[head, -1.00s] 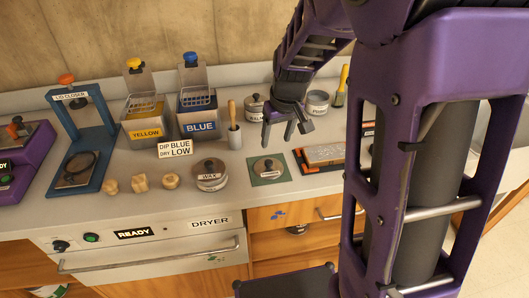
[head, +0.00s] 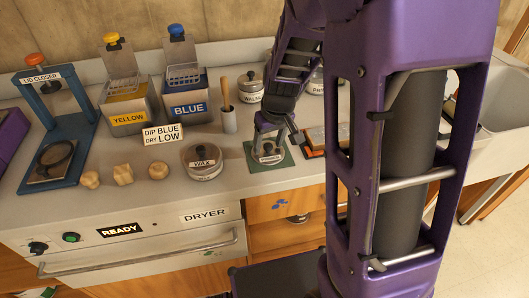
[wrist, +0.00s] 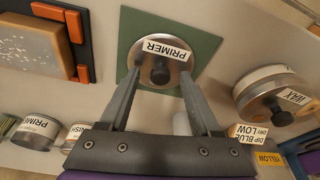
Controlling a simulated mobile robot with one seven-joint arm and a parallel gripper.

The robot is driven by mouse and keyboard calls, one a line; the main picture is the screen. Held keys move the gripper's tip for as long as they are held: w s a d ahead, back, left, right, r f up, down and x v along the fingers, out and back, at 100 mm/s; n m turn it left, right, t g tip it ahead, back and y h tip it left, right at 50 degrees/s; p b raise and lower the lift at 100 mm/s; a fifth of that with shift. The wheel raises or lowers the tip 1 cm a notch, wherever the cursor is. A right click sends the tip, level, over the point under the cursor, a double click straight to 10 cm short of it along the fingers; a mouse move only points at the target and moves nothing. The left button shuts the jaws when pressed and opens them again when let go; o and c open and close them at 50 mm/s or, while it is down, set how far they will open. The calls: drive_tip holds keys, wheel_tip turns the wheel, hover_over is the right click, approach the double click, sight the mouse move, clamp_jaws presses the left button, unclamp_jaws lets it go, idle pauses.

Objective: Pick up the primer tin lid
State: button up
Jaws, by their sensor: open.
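The primer tin lid (head: 267,157) is a round, silvery disc with a dark knob and a PRIMER label. It lies on a green square mat (head: 287,161) on the counter. In the wrist view the lid (wrist: 150,50) lies beyond my fingertips, with its knob between them in the picture. My gripper (head: 270,144) is open and empty, pointing down just over the lid; whether the fingers touch it I cannot tell. The fingers (wrist: 160,76) partly cover the lid in both views. The primer tin (wrist: 36,133) stands apart, mostly hidden behind my arm in the head view.
The wax tin (head: 202,160) stands just left of the mat. An orange-and-black tray (wrist: 82,42) with a block lies on the other side.

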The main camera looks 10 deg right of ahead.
drive_tip(key=shift+s, duration=0.1)
clamp_jaws()
drive_tip(key=shift+r, duration=0.1)
idle(0.3)
